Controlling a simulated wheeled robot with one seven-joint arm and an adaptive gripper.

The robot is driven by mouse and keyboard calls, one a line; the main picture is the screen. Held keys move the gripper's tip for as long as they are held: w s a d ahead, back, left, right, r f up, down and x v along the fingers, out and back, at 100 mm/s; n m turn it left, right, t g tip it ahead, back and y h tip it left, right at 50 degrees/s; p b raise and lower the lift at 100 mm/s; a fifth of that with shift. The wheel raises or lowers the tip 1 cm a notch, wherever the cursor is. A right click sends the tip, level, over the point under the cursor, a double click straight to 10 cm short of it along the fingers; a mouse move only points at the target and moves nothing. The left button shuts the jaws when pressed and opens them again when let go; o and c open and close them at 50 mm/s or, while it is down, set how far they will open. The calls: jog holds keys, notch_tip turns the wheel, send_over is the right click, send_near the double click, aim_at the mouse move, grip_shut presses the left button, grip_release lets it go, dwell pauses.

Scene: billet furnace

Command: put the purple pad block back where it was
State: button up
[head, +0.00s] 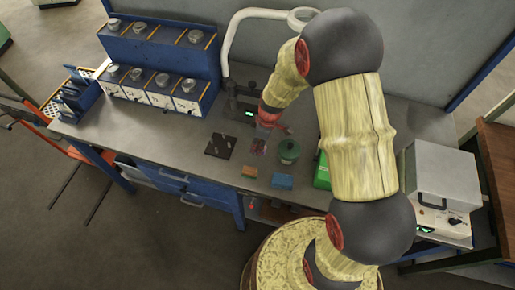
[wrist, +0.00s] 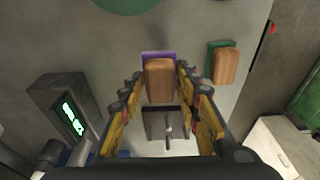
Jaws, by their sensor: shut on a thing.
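The purple pad block shows in the wrist view as a tan wooden body (wrist: 160,80) with a purple pad (wrist: 158,55) along its far side. It sits between the fingertips of my gripper (wrist: 159,84), which is shut on it. How high it is above the bench is hard to tell. In the head view my gripper (head: 270,124) is over the back of the bench, beside a dark device with a green display (head: 248,113); the held block cannot be made out there. A similar block with a green pad (wrist: 225,65) lies to the right in the wrist view.
On the bench (head: 180,150) are a dark plate (head: 220,146), a small dark reddish item (head: 259,147), a green jar (head: 288,152), an orange block (head: 249,172) and a blue block (head: 282,181). A grey plate with pegs (wrist: 155,124) shows in the wrist view.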

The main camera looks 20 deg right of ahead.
jog(key=shift+w+a+f, duration=0.1)
jog(key=shift+w+f, duration=0.15)
jog(key=shift+f, duration=1.6)
jog(key=shift+f, duration=0.2)
jog(key=o, duration=1.1)
